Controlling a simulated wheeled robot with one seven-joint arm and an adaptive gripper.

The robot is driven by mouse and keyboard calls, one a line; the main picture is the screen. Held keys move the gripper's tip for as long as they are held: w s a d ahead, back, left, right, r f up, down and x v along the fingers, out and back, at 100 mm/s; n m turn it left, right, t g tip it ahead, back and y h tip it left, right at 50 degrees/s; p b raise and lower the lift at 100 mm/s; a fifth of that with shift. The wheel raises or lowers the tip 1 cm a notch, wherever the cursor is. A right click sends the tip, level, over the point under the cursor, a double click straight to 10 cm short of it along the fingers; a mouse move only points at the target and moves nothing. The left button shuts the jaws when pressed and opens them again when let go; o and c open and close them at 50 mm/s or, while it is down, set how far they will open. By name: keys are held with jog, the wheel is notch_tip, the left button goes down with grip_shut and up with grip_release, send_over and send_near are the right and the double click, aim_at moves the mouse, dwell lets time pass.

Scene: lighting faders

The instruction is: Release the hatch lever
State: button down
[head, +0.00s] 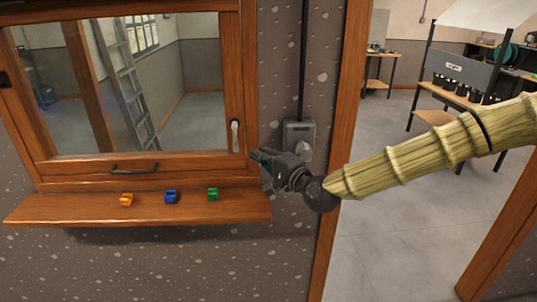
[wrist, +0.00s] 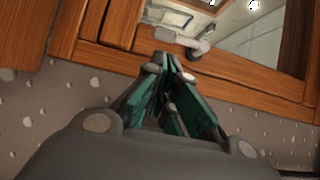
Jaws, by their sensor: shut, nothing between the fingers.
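The hatch lever (head: 234,135) is a pale grey handle on the right side of the wooden hatch frame (head: 130,166). It stands upright in the head view. In the wrist view the lever (wrist: 190,44) shows just beyond my fingertips, slightly to their right. My gripper (head: 258,158) is to the right of and a little below the lever, in front of the frame's lower right corner. Its green fingers, seen in the wrist view (wrist: 166,62), are shut with nothing between them. I cannot tell whether the fingertips touch the frame. The hatch looks closed.
A dark pull handle (head: 134,168) is on the hatch's bottom rail. A grey wall box (head: 299,136) is behind my gripper. An open doorway lies right.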

aim_at(235, 137)
jog(key=shift+p+x, duration=1)
jog(key=shift+x, duration=1.7)
jog(key=shift+a+f+b, duration=0.15)
jog(key=shift+f+b, duration=0.1)
jog(key=shift+b, duration=0.4)
jog(key=shift+r+m, duration=0.1)
jog(key=shift+m, duration=0.2)
